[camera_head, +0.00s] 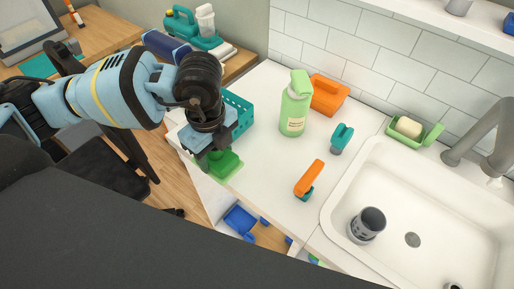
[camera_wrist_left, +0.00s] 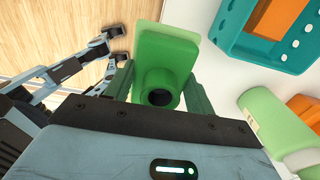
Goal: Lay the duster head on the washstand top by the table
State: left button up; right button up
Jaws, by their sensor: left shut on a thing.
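The green duster head (camera_head: 228,167) is between the fingers of my left gripper (camera_head: 208,160), at the left edge of the white washstand top (camera_head: 262,168). In the left wrist view, the duster head (camera_wrist_left: 178,50) is a flat green block with a round socket facing the camera. The left gripper (camera_wrist_left: 160,90) is shut on it there. Part of the block is over the floor in that view; I cannot tell if it touches the top. The wooden table (camera_head: 97,33) is at the upper left. My right gripper is not in view.
A teal basket (camera_head: 238,112) stands close behind the duster head. A green bottle (camera_head: 295,104), orange box (camera_head: 329,95), teal-grey item (camera_head: 341,138) and orange-handled brush (camera_head: 309,179) stand farther right. The sink (camera_head: 412,205) holds a grey cup (camera_head: 368,224). The top's front-middle is clear.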

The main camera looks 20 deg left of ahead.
pick_arm(q)
jog(key=w+d, duration=0.4)
jog(key=w, duration=0.1)
jog(key=w+d+f, duration=0.1)
jog(key=w+d, duration=0.1)
jog(key=d, duration=0.1)
jog(key=shift+w+d, duration=0.1)
jog(key=shift+w, duration=0.05)
jog(key=shift+f, duration=1.7)
jog(key=shift+f, duration=0.1)
jog(key=o, duration=1)
notch_tip(320, 180, up, 12)
jog(key=shift+r+p, duration=0.1)
jog(key=shift+p, duration=0.2)
